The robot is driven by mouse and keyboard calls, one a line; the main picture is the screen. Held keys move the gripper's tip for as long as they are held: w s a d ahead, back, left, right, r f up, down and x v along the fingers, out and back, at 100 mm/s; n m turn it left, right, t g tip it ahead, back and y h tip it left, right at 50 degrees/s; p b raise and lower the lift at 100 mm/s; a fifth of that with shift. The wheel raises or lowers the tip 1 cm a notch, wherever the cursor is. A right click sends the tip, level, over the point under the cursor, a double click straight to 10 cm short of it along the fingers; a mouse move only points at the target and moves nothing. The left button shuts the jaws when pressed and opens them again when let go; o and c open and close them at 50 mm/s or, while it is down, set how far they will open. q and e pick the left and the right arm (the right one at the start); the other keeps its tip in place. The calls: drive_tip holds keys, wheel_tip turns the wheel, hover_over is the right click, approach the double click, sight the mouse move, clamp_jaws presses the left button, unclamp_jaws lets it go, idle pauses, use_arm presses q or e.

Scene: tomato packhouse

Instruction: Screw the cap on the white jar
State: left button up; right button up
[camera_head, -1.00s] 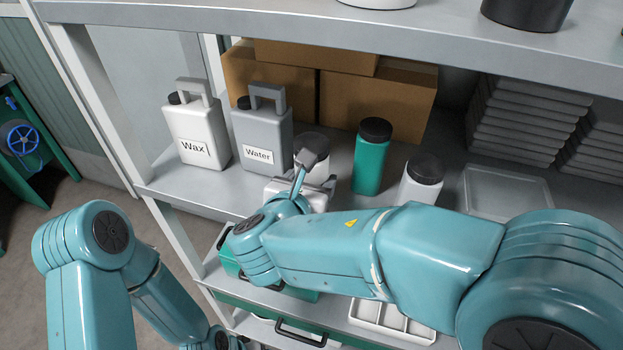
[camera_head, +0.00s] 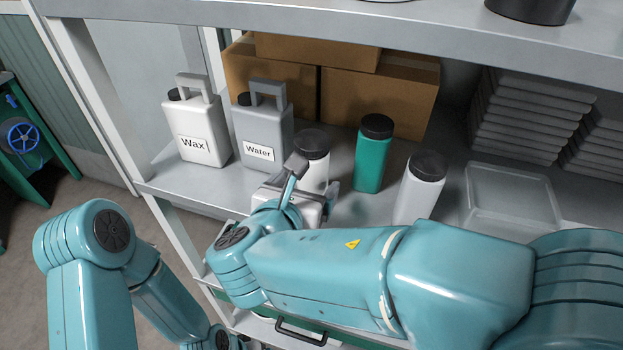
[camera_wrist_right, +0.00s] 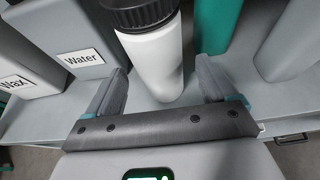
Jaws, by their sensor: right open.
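A white jar (camera_head: 318,174) stands upright on the shelf, with a ribbed black cap (camera_head: 311,142) on its top. I cannot tell how tightly the cap sits. In the right wrist view the jar (camera_wrist_right: 153,66) is in the middle, with the cap (camera_wrist_right: 138,14) at the upper edge. My right gripper (camera_head: 312,196) is open, low in front of this jar. Its fingers stand on either side of the jar's body, below the cap, with gaps. The gripper hides the jar's foot in the head view. A second white jar (camera_head: 417,198) with a black cap stands farther right.
A green bottle (camera_head: 369,165) stands just right of the jar. Water (camera_head: 262,135) and Wax (camera_head: 195,130) canisters stand to the left. Cardboard boxes (camera_head: 375,98) are behind. A clear tray (camera_head: 510,200) is at right. The upper shelf (camera_head: 420,38) hangs above.

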drive_tip(key=v, duration=0.8)
drive_tip(key=shift+b, duration=0.35)
